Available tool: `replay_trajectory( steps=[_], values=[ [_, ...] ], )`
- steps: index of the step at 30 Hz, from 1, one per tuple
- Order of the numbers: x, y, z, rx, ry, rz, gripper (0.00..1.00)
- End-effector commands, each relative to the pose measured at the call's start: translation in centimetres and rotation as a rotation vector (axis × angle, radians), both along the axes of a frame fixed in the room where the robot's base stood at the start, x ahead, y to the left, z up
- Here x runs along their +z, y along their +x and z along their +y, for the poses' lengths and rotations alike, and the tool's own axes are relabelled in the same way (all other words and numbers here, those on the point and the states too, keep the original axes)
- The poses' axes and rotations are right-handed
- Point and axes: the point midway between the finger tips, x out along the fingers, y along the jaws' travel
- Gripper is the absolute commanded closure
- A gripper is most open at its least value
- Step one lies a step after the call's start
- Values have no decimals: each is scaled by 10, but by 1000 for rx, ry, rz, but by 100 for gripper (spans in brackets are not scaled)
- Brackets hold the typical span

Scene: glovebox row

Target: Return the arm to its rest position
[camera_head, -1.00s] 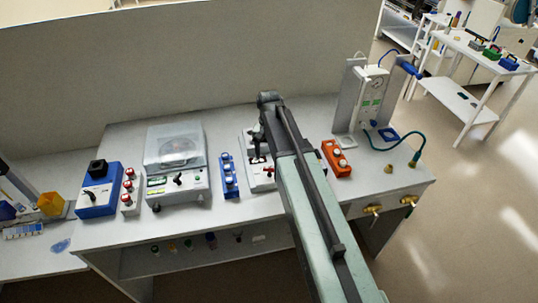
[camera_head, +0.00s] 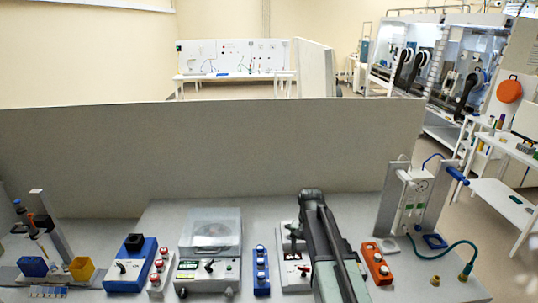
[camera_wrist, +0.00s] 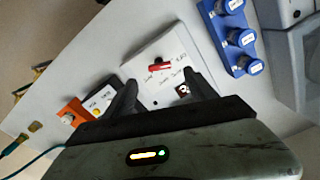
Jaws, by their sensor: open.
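My arm reaches forward over the workbench (camera_head: 160,215) in the head view, and its end hides part of a white switch panel (camera_head: 293,268). In the wrist view my gripper (camera_wrist: 158,98) has its two dark fingers apart with nothing between them. Beyond the fingertips is the white panel (camera_wrist: 150,62) with a red lever (camera_wrist: 160,66) and a dark knob (camera_wrist: 184,90). I cannot tell how far the fingers are above the panel.
A blue rack (camera_head: 261,270) and a centrifuge-like device (camera_head: 209,250) stand left of my arm. An orange block (camera_head: 377,263) and an upright apparatus (camera_head: 412,200) with a green hose stand right. A grey partition (camera_head: 180,155) rises behind the bench.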

Motion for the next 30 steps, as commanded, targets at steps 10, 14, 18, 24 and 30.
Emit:
replay_trajectory(
  steps=[10,14,18,24,30],
  values=[
    [-70,-122,8,182,0,0,35],
    [-65,-151,8,306,0,0,35],
    [-65,-147,8,381,0,0,35],
    [-65,-147,8,380,0,0,43],
    [-65,-147,8,379,0,0,64]
  ],
)
